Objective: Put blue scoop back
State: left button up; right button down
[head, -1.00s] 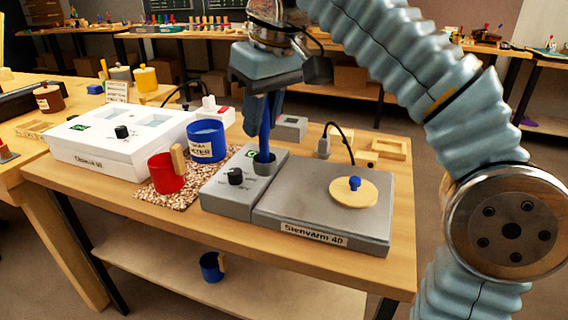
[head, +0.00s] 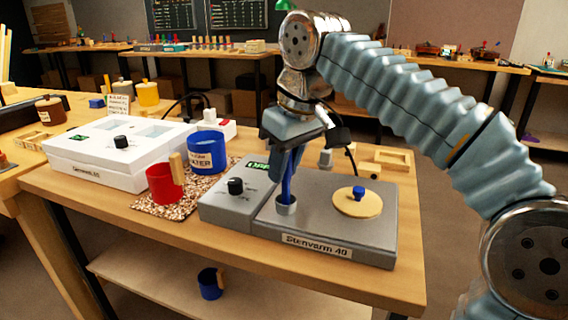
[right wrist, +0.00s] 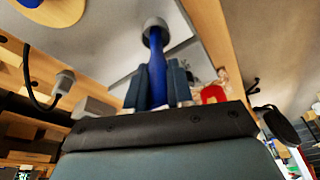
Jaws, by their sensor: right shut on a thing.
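My right gripper (head: 290,160) is shut on the blue handle of the blue scoop (head: 287,190). The scoop hangs upright, with its small grey cup at the bottom, over the left part of the grey Stenvarm 40 unit (head: 372,238). I cannot tell whether the cup touches the unit. In the right wrist view the two fingers of the gripper (right wrist: 158,88) flank the blue handle, and the scoop's grey cup (right wrist: 155,24) shows beyond them. My left gripper is not in view.
A red mug (head: 163,187) and blue water mug (head: 206,154) stand left on a speckled mat (head: 150,208). A white device (head: 95,160) is behind them. A round wooden lid (head: 356,207) with a blue knob lies on the unit. A blue mug (head: 209,284) is on the shelf below.

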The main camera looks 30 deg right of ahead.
jog(key=c, duration=1)
grip_release()
jog(key=shift+r+p, duration=0.3)
jog(key=shift+r, duration=0.15)
jog(key=a+p+v, duration=0.1)
jog(key=p+v, duration=0.2)
jog(key=v, duration=0.8)
jog(key=shift+d+r, duration=0.15)
jog(key=shift+d, duration=0.35)
jog(key=shift+s, duration=0.15)
